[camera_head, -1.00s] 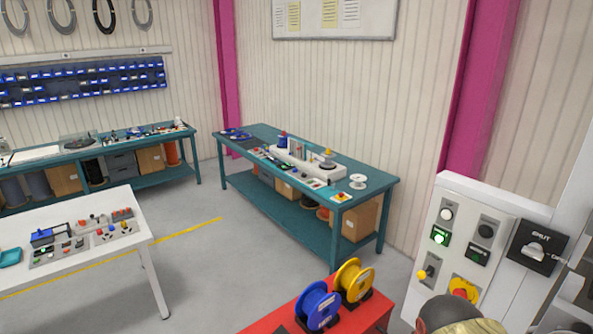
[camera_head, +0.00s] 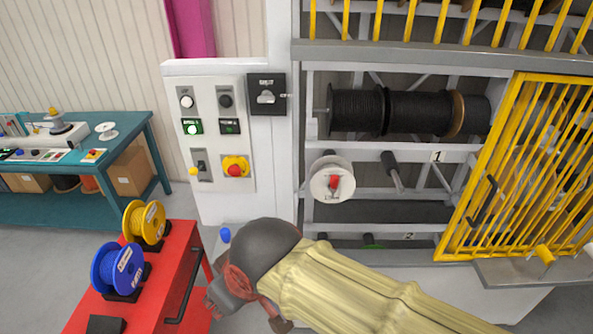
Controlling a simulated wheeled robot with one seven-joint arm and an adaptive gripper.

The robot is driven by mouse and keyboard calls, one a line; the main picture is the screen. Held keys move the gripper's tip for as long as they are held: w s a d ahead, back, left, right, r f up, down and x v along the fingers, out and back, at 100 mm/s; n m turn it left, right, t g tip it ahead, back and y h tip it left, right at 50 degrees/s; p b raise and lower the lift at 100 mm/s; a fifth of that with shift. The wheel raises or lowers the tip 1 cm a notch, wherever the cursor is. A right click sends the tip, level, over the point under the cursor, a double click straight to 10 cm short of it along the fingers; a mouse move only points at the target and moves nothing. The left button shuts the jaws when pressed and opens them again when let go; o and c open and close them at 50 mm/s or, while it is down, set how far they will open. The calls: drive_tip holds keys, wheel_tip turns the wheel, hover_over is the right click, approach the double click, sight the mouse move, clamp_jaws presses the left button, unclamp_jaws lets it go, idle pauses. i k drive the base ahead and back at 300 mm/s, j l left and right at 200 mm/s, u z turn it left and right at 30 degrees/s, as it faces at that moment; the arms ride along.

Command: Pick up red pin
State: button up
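A small red pin (camera_head: 334,182) shows at the centre of a white reel (camera_head: 322,190), which is mounted on the front of the rack. Its far end is hidden in the reel's hub. My arm, in a pale yellow sleeve with a dark grey rounded part, crosses the bottom of the view. It is below the reel and apart from it.
A rack holds black cable reels (camera_head: 385,112) above the white reel. A yellow barred gate (camera_head: 520,170) stands at right. A control panel (camera_head: 210,135) is at left. A red cart (camera_head: 165,285) carries a blue reel (camera_head: 117,268) and a yellow reel (camera_head: 145,222).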

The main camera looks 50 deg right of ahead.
sight(335, 179)
drive_tip(key=z, duration=1.8)
drive_tip(key=i+u, duration=0.4)
drive_tip(key=i+l+u, duration=0.2)
drive_tip(key=u, duration=0.15)
drive_tip(key=i+l+u, duration=0.4)
drive_tip(key=k+j, duration=0.05)
drive_tip(key=j, duration=0.05)
